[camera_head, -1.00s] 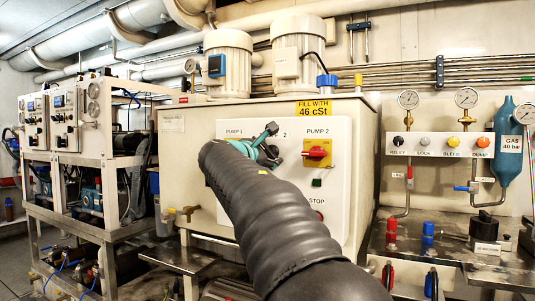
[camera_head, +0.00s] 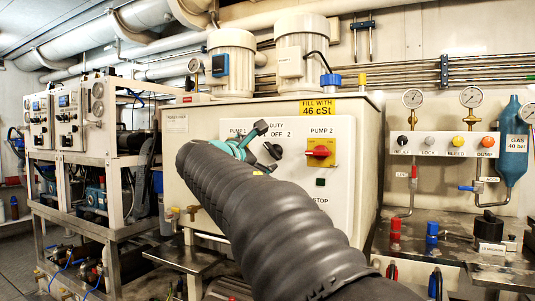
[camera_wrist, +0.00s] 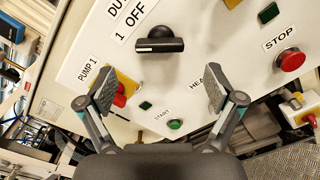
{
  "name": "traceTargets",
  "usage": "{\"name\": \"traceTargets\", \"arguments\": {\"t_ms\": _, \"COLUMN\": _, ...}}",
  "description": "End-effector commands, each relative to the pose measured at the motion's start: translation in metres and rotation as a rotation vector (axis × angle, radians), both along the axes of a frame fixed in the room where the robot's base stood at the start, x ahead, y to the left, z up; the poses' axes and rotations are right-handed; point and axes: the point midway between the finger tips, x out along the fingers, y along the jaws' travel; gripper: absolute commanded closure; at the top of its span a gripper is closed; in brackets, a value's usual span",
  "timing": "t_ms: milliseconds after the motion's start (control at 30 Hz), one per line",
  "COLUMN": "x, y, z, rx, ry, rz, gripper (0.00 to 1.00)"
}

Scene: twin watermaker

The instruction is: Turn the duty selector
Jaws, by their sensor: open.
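The duty selector (camera_head: 272,151) is a black knob on the white control panel (camera_head: 342,190), between the PUMP 1 and PUMP 2 labels. In the wrist view the duty selector (camera_wrist: 160,43) shows clear of the fingers, under the "1 OFF" lettering, its bar lying roughly across the picture. My gripper (camera_wrist: 162,88) is open and empty. Its two fingers point at the panel, one on each side of a line below the knob, with no visible contact. In the head view my gripper (camera_head: 256,141) is just left of the knob, partly hidden by my arm.
The red PUMP 2 switch (camera_head: 320,152) on its yellow plate is right of the selector. The red PUMP 1 switch (camera_wrist: 120,97) is close to the left finger. A green start button (camera_wrist: 175,124) and a red stop button (camera_wrist: 291,60) also stick out of the panel.

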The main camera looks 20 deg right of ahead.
Motion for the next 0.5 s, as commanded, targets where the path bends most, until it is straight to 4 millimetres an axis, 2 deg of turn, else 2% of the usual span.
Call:
{"name": "traceTargets", "arguments": {"t_ms": 33, "x": -0.006, "y": 0.009, "z": 0.001, "rx": 0.000, "ry": -0.001, "rz": 0.004, "gripper": 0.08}}
{"name": "traceTargets", "arguments": {"t_ms": 200, "x": -0.022, "y": 0.028, "z": 0.000, "rx": -0.001, "ry": 0.000, "rz": 0.002, "gripper": 0.08}}
{"name": "traceTargets", "arguments": {"t_ms": 500, "x": -0.031, "y": 0.039, "z": 0.000, "rx": -0.001, "ry": 0.000, "rz": -0.001, "gripper": 0.08}}
